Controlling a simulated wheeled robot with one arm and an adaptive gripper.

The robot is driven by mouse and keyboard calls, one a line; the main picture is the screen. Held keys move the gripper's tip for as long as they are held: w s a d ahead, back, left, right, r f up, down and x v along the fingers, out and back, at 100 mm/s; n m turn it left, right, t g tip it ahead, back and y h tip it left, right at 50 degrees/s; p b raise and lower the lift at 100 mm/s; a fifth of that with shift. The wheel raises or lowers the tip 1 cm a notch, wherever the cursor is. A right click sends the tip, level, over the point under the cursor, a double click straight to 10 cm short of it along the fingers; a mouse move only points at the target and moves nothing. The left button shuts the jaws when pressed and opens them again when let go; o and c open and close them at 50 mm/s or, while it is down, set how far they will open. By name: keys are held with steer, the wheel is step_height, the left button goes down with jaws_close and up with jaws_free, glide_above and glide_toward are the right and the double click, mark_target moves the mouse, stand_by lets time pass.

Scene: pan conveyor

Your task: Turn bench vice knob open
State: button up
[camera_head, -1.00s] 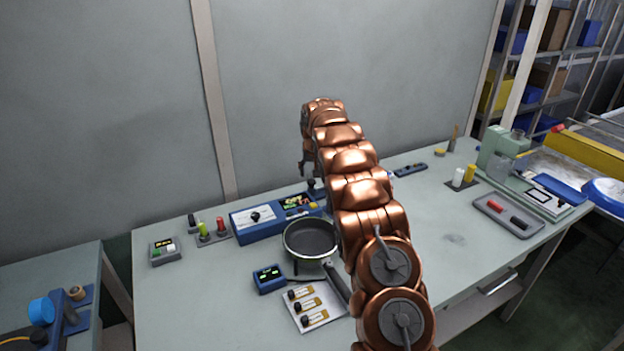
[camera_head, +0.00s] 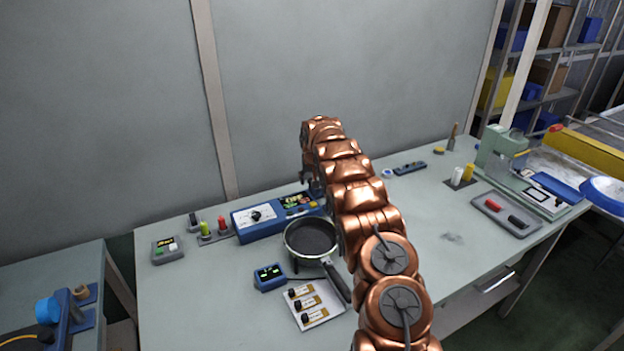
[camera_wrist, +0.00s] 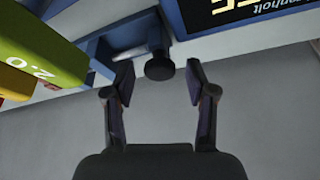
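A dark round knob (camera_wrist: 159,69) shows in the wrist view on a dark stem at a blue body (camera_wrist: 135,35), which I take for the bench vice. My gripper (camera_wrist: 160,75) is open, with one finger on each side of the knob in the picture. A gap shows on both sides, and I see no contact. How deep the knob sits between the fingertips is unclear. In the head view my gripper (camera_head: 307,178) is at the far end of my bent arm, low over the back of the bench. My arm hides the knob there.
A blue device (camera_head: 262,216) with a display stands beside my gripper. A pan (camera_head: 311,238) and a small blue meter (camera_head: 269,277) are in front. A yellow-green block (camera_wrist: 40,50) is close at left in the wrist view.

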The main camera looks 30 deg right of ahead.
jaws_close()
steer(key=shift+f+n+b, duration=0.1)
steer(key=shift+n+b, duration=0.2)
steer(key=shift+b, duration=0.15)
steer(key=n+b, duration=0.1)
steer(key=n+y+b, duration=0.1)
steer(key=b, duration=0.1)
steer(key=shift+d+f+n, duration=0.15)
steer(key=shift+f+n, duration=0.05)
steer(key=shift+n, duration=0.1)
steer(key=shift+r+n+y+b, duration=0.15)
steer(key=shift+n+y+b, duration=0.35)
steer(key=shift+n, duration=0.4)
steer(key=shift+d+r, duration=0.1)
steer(key=shift+r, duration=0.1)
steer(key=shift+n+y+p, duration=0.3)
steer(key=shift+n+p, duration=0.5)
steer(key=shift+p, duration=0.05)
steer(key=shift+r+p, duration=0.1)
steer(key=shift+p, duration=0.2)
steer(key=shift+d+n+y+p, duration=0.1)
steer(key=shift+n+y+p, duration=0.2)
steer(key=shift+n+p, duration=1.1)
